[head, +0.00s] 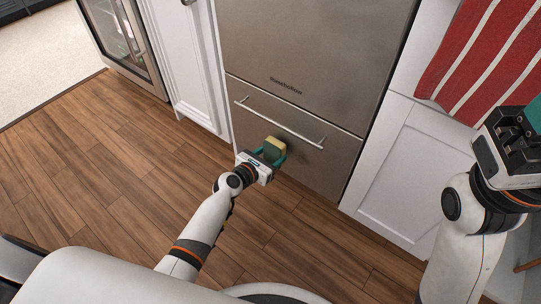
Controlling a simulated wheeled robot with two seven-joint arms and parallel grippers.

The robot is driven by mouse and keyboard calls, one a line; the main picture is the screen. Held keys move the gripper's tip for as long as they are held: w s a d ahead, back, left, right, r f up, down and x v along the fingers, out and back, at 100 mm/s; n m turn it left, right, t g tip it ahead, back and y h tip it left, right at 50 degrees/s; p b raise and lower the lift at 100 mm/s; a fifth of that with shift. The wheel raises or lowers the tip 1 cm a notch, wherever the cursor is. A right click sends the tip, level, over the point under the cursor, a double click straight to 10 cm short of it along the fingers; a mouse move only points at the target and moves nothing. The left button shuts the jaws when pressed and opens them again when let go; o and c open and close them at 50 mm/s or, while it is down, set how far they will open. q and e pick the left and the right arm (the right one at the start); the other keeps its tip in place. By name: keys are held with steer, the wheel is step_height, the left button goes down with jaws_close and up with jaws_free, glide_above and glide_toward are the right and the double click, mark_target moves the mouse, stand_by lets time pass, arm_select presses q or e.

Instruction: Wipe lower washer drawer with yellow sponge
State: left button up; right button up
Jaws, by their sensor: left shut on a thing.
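The steel dishwasher-like unit (300,50) has a lower drawer (325,166) with a long bar handle (279,123) across its top. Dark smudges show on the drawer face near the handle's right end. My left gripper (270,154) is shut on the yellow sponge (275,145), which has a greenish side. The sponge is in front of the drawer face, below the handle; I cannot tell whether it touches. My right gripper (516,130) is raised at the right edge, partly cut off, and its jaws cannot be made out clearly.
White cabinets (400,175) flank the steel unit. A red and white striped cloth (490,55) hangs at the upper right, close to my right gripper. A glass-door cooler (124,40) stands at the upper left. The wooden floor (110,170) is clear at left.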

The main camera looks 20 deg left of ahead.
arm_select(q)
steer(key=shift+w+d, duration=0.3)
steer(key=shift+w, duration=0.5)
steer(key=shift+d, duration=0.1)
